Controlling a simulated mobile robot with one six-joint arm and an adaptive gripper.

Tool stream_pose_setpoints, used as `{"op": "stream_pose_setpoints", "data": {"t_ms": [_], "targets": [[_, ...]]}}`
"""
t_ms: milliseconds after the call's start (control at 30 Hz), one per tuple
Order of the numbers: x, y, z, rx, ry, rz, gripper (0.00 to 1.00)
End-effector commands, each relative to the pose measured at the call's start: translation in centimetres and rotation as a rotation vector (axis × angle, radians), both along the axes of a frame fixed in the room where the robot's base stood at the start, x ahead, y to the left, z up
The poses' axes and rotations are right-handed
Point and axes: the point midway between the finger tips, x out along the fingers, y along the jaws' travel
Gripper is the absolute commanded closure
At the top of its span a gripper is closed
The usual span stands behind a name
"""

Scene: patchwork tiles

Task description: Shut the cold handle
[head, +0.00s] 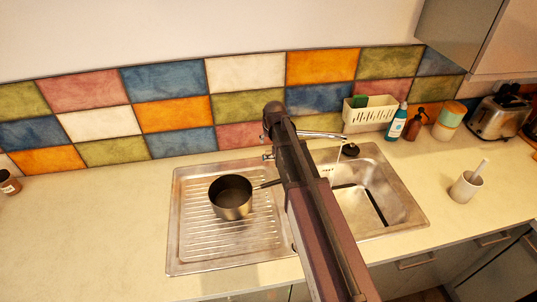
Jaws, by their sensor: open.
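The metal tap (322,135) stands behind the sink, its spout reaching right over the basin. A thin pale stream of water (338,158) seems to fall from the spout end. A small metal part (268,156), probably a tap handle, shows just left of my arm. The rest of the tap body and any other handle are hidden behind my arm. I cannot tell which handle is the cold one. My dark arm reaches from the bottom to the tap area. My gripper's fingers are hidden, so I cannot see whether they touch a handle.
A dark saucepan (231,197) sits on the steel drainboard (187,245), left of the basin (380,205). A white caddy (369,114), blue bottle (397,122), brown dispenser (416,124) and toaster (500,117) line the back right. The left counter is mostly clear.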

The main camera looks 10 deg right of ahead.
Motion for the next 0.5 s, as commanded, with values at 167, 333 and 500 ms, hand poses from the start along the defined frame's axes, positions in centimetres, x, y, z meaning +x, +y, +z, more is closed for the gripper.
{"op": "stream_pose_setpoints", "data": {"t_ms": [167, 333, 500], "targets": [[0.6, 0.0, -1.8, 0.000, 0.000, 0.000, 0.29], [1.2, -0.2, -3.0, 0.000, 0.000, -0.002, 0.29], [1.7, -0.1, -4.3, -0.001, 0.000, -0.001, 0.29]]}}
